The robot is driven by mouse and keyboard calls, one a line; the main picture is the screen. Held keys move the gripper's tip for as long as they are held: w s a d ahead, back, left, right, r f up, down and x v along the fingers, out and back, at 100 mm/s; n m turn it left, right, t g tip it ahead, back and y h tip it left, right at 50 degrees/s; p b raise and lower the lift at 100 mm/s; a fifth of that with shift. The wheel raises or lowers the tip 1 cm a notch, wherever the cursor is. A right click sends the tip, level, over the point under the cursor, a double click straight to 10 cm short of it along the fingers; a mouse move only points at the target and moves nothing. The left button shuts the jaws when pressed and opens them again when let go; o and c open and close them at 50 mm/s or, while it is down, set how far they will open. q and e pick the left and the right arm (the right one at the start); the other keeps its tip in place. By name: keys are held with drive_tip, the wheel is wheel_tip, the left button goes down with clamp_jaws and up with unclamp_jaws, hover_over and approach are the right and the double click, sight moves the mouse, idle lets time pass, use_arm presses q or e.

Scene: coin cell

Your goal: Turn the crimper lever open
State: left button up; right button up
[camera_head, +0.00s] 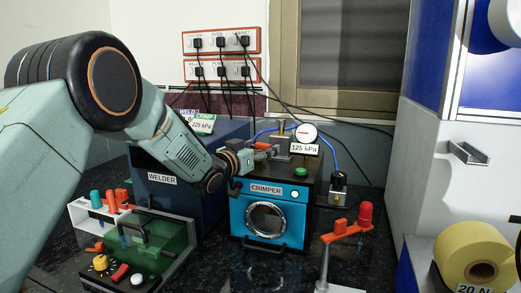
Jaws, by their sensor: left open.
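The crimper (239,217) is a blue box with a dark top and a round metal-rimmed window (266,221) in its front. It stands on the dark bench in the middle of the head view. A red-orange lever (345,230) with a red knob stands on a pale post at its front right; I cannot tell whether it belongs to the crimper. My left gripper (263,152) is open above the crimper's top, near its back left, apart from the red-orange lever. The fingers are small and partly lost against orange and grey parts there. My right gripper is out of view.
The dark blue welder (160,198) stands left of the crimper, behind my left arm. A green-sided box (165,238) with knobs is at front left. A gauge (303,133) reading 125 kPa, a blue hose and cables are behind. A yellow roll (455,248) is at right.

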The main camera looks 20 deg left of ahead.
use_arm(q)
drive_tip(key=shift+s+r, duration=0.1)
drive_tip(key=shift+r, duration=0.15)
drive_tip(key=shift+d, duration=0.1)
drive_tip(key=shift+w+f, duration=0.15)
drive_tip(key=shift+w, duration=0.05)
drive_tip(key=shift+c, duration=0.8)
drive_tip(key=shift+s, duration=0.1)
drive_tip(key=c, duration=1)
